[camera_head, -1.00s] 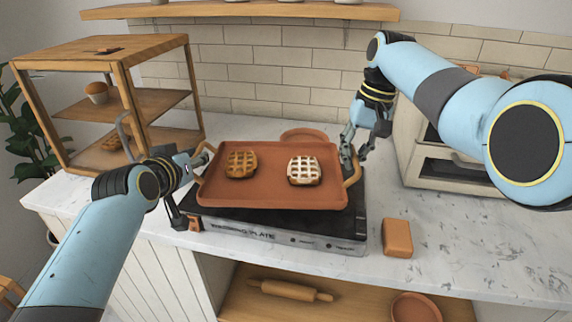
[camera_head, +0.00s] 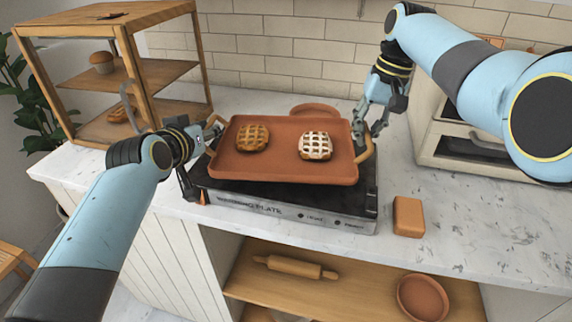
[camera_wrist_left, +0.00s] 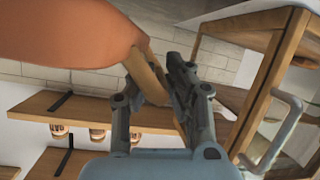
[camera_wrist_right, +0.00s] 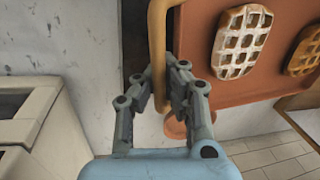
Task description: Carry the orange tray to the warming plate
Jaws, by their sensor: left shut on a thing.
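The orange tray (camera_head: 282,172) is level over the warming plate (camera_head: 290,207), a dark-topped slab with a grey front. Whether the tray touches the plate or hangs just above it I cannot tell. Two waffle-like pastries, one browner (camera_head: 253,138) and one paler (camera_head: 316,146), lie on it. My left gripper (camera_head: 211,137) is shut on the tray's left handle (camera_wrist_left: 150,75). My right gripper (camera_head: 361,127) is at the right handle (camera_head: 367,150). In the right wrist view the handle (camera_wrist_right: 157,45) passes between its fingers; their grip is unclear.
A brown block (camera_head: 408,216) lies on the counter right of the plate. A round terracotta dish (camera_head: 314,110) sits behind the tray. A wooden shelf case (camera_head: 125,70) stands left, an oven (camera_head: 470,150) right. A rolling pin (camera_head: 295,267) lies on the shelf below.

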